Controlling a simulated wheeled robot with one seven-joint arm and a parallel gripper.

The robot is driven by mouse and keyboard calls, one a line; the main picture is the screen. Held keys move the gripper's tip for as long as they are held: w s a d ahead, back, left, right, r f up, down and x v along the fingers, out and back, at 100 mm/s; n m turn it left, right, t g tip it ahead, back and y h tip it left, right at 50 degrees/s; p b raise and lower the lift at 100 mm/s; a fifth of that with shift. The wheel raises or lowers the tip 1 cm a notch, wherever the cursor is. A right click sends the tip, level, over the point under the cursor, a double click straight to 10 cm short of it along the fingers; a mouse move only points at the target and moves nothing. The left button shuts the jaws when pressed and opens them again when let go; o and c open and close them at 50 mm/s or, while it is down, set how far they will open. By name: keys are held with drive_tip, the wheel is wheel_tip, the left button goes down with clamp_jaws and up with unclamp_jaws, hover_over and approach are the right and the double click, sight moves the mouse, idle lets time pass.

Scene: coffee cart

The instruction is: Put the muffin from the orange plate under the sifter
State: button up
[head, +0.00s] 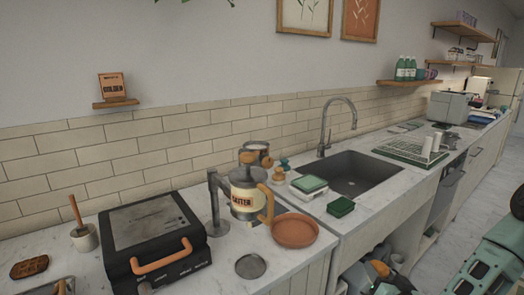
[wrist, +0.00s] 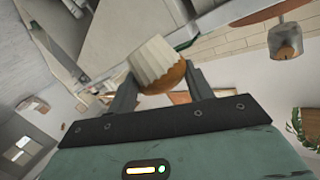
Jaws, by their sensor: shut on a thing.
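The muffin (wrist: 158,62), with a pale ribbed paper cup and a brown top, is held between the two grey fingers of my gripper (wrist: 159,76) in the wrist view. The sifter (head: 243,196) is a labelled metal can with an orange handle, held on a dark stand on the counter in the head view. The orange plate (head: 295,231) lies to its right and is empty. A dark round disc (head: 250,266) lies on the counter in front of the sifter.
A black press with an orange handle (head: 160,262) stands left of the sifter. A sink (head: 360,178), a green sponge (head: 341,207) and a green-lidded box (head: 309,185) are to the right. The counter ends at a front edge right of the plate.

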drive_tip(key=s+f, duration=0.3)
drive_tip(key=s, duration=0.6)
drive_tip(key=shift+s+f, duration=0.15)
drive_tip(key=shift+f, duration=0.25)
